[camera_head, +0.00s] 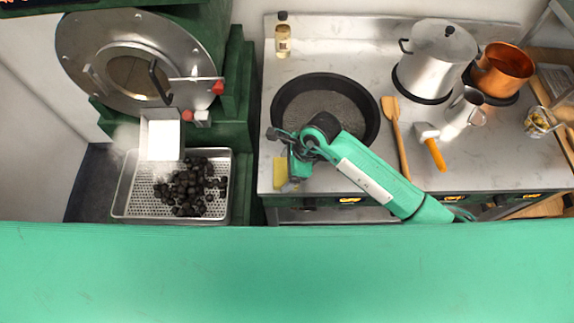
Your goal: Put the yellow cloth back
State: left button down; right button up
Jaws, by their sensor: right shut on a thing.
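The yellow cloth (280,174) is at the front left edge of the steel counter, just left of and below my right gripper. Part of the cloth is hidden by the gripper. My right gripper (292,176) reaches in from the lower right and is shut on the yellow cloth. The fingertips are small and partly covered by the wrist. My left gripper is not in view.
A dark round pan (318,92) lies right behind my right wrist. A perforated tray (143,196) holds dark chestnuts at left.

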jog(key=shift+f, duration=0.15)
jog(key=o, duration=0.7)
jog(key=shift+r, duration=0.3)
jog(key=shift+b+v, duration=1.55)
jog(key=shift+v, duration=4.4)
jog(key=shift+a, duration=0.1)
